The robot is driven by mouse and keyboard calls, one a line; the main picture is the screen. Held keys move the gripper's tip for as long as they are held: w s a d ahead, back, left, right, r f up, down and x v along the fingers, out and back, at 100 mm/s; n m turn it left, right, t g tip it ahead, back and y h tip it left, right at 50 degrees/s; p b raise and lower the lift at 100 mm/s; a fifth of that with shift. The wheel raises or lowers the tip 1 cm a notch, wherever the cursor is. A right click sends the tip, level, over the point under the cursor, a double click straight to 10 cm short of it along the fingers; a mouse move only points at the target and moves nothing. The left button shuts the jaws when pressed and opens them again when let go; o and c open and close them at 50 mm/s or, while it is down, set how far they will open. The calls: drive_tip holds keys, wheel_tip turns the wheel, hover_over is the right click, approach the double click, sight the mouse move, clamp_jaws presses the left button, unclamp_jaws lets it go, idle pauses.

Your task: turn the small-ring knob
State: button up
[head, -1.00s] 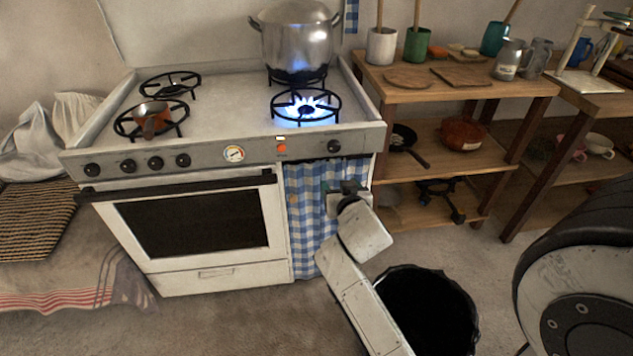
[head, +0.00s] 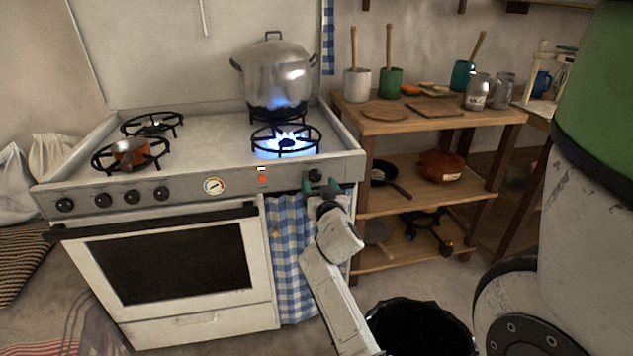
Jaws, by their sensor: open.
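The stove's front panel (head: 238,188) carries several black knobs. One knob (head: 315,176) sits alone at the right end, and the others, such as the knob at the far left (head: 64,205), stand in a row on the left. No readable marking shows which one is the small-ring knob. My gripper (head: 321,186) is open, with its green-tipped fingers on either side of and just below the right-end knob. I cannot tell whether they touch it. The front right burner (head: 287,140) is lit with blue flame.
A large steel pot (head: 275,75) stands on the back right burner, with blue light beneath it. A small copper pot (head: 130,153) is on the front left burner. A checked curtain (head: 290,250) hangs below the panel. Wooden shelves (head: 430,122) stand close on the right.

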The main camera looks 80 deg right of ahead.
sight(315, 176)
drive_tip(key=shift+x, duration=1.4)
drive_tip(key=c, duration=1.1)
